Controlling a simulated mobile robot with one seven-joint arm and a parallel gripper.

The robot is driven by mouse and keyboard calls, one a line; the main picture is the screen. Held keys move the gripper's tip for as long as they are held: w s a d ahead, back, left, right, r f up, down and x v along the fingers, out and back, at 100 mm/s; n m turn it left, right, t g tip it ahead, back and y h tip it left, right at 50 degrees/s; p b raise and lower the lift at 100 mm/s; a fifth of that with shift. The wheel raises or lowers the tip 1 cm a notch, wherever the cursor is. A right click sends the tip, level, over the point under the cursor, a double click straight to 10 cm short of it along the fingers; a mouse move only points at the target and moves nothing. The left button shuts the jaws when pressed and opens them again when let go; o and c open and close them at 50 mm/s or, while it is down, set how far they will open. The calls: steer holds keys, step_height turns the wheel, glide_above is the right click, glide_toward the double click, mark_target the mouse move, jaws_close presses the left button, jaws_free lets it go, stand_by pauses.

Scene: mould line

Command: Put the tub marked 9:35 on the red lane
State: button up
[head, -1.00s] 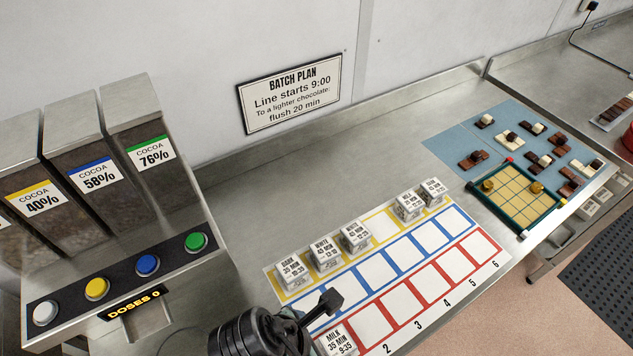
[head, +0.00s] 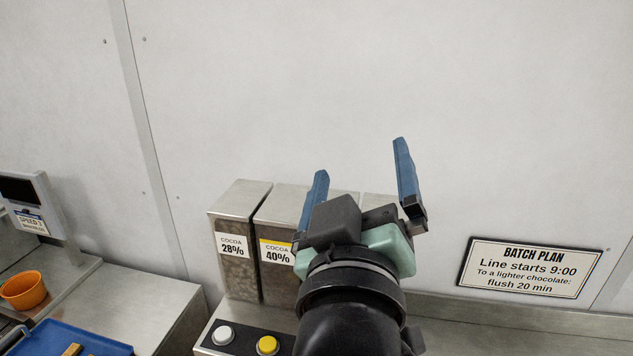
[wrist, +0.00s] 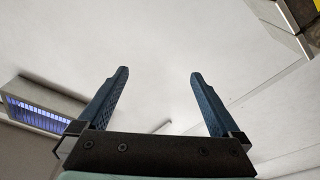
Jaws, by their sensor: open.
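My gripper (head: 362,165) is raised in front of the wall and the cocoa dispensers in the head view. Its two blue fingers are wide apart with nothing between them. The wrist view also shows the open, empty gripper (wrist: 156,75), with pale surface beyond it. The tub marked 9:35 and the red lane are not in either view now.
Cocoa dispensers marked 28% (head: 238,270) and 40% (head: 275,278) stand behind my arm, above a white button (head: 223,335) and a yellow button (head: 267,345). The batch plan sign (head: 531,270) hangs at right. An orange bowl (head: 23,290) and a blue tray (head: 105,346) are at left.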

steer(key=s+a+r+m+t+y, duration=0.1)
steer(key=s+r+t, duration=0.3)
steer(key=r, duration=0.5)
steer(key=s+a+r+m+t+y, duration=0.2)
steer(key=s+r, duration=0.4)
steer(key=r, duration=0.3)
steer(key=shift+a+m+t, duration=0.6)
steer(key=shift+a+t, duration=0.25)
steer(key=shift+t, duration=0.05)
steer(key=shift+r, duration=0.1)
